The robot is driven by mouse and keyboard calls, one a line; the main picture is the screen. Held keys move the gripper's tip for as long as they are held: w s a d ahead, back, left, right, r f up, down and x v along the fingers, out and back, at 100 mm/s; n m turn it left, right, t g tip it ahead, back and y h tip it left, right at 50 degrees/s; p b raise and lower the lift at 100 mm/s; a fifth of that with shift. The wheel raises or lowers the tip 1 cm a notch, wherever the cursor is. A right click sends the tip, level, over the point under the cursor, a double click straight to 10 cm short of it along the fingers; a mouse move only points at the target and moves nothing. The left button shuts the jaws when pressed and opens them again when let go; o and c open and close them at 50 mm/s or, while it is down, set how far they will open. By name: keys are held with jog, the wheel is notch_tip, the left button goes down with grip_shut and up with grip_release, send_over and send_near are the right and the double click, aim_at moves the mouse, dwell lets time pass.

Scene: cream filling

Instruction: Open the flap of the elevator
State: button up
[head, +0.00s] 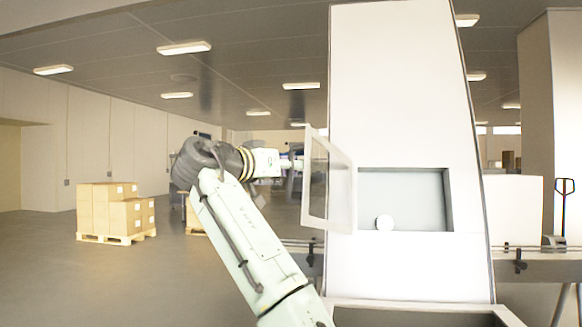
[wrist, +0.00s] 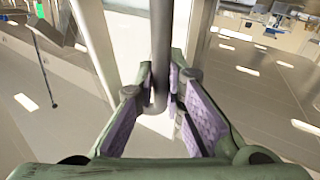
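The elevator (head: 400,110) is a tall white column with a recessed opening (head: 418,190) in its front. Its flap (head: 342,190), a pale framed panel, stands swung out at the left side of the opening. My gripper (wrist: 161,85) has its two purple-padded fingers on either side of a grey bar handle (wrist: 162,50) in the wrist view. The fingertips are close against the bar, and it looks clamped between them. In the head view my arm reaches the flap from the left, and the fingertips are hard to make out there.
A conveyor (head: 540,266) runs beside the elevator. Stacked cartons (head: 110,210) stand on a pallet at the far left. The floor (head: 60,270) on the left is clear.

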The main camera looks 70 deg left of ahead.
jog(key=o, duration=0.5)
jog(key=shift+s, duration=0.1)
jog(key=v, duration=1.2)
jog(key=shift+s, duration=0.1)
